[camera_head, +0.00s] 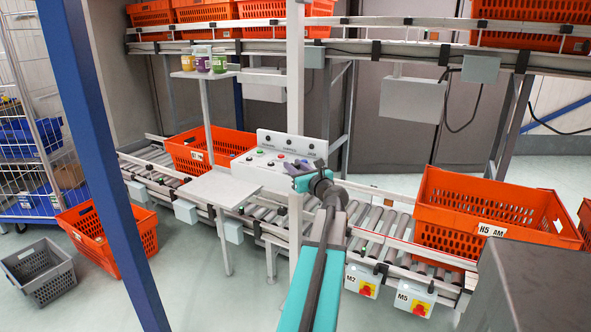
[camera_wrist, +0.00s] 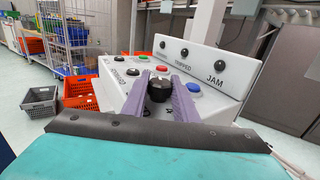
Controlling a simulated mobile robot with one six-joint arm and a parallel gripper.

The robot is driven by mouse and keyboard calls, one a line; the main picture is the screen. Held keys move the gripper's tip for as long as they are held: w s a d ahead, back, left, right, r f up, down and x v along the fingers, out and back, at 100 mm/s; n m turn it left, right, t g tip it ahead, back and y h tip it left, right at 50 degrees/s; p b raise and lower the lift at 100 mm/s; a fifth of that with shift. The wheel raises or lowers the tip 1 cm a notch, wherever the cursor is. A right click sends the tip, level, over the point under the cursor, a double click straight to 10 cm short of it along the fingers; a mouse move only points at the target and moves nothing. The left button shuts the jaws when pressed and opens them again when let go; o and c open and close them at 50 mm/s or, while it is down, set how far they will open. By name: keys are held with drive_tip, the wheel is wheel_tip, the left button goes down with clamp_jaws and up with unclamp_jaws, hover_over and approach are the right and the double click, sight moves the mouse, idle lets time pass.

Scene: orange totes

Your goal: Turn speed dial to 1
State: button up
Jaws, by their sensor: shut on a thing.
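The white control panel (camera_head: 283,146) stands beside the roller conveyor. It also fills the middle of the wrist view (camera_wrist: 118,86), with red, green and blue buttons and black knobs. The black speed dial (camera_wrist: 158,90) sits on its lower face, between the two purple-grey fingers of my gripper (camera_wrist: 159,80). The fingers are shut on the dial, one on each side. The dial's scale and pointer are hidden, so its setting cannot be read. In the head view my gripper (camera_head: 304,180) reaches the panel's front right, and the dial is hidden there.
The panel's raised back carries three black domes, one marked JAM (camera_wrist: 219,65). A white shelf (camera_head: 219,188) is left of the panel. Orange totes stand on the conveyor left (camera_head: 205,150) and right (camera_head: 480,213). A blue post (camera_head: 88,150) crosses the left side.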

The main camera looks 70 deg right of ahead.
drive_tip(key=shift+w+d+n+t+y+b, duration=0.1)
drive_tip(key=shift+n+t+y+b, duration=0.95)
drive_tip(key=shift+n+y, duration=0.8)
drive_tip(key=shift+w+d+n+t+y+b, duration=0.1)
drive_tip(key=shift+n+t+y+b, duration=1.05)
drive_tip(key=shift+y, duration=1.3)
drive_tip(key=shift+a+n+y+b, duration=0.1)
drive_tip(key=shift+n+y+b, duration=0.35)
drive_tip(key=shift+n+y, duration=0.65)
drive_tip(key=shift+a+y, duration=0.15)
drive_tip(key=shift+y, duration=0.55)
drive_tip(key=shift+s, duration=0.1)
drive_tip(key=o, duration=1.1)
drive_tip(key=shift+c, duration=0.2)
